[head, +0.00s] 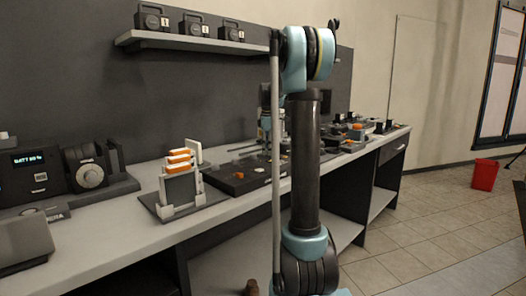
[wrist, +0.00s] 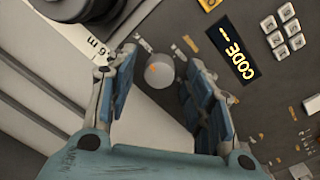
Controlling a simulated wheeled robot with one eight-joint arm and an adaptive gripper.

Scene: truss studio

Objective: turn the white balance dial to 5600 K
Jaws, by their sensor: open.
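In the wrist view, a small round pale grey knob (wrist: 160,72) with an orange mark lies between the two fingers of my gripper (wrist: 162,57). The fingers are spread, with a gap on each side of the knob. I cannot tell how far below the fingertips it lies. Small markings surround it, but none can be read as 5600 K. In the head view, my gripper (head: 266,128) is over the bench, partly hidden behind my arm.
A display reading "CODE" (wrist: 238,55) and several white keys (wrist: 284,32) sit on the same dark panel. In the head view, a dark panel (head: 225,182) lies on the bench near a stand with orange-topped items (head: 180,180). A device with a lit screen (head: 28,159) stands left.

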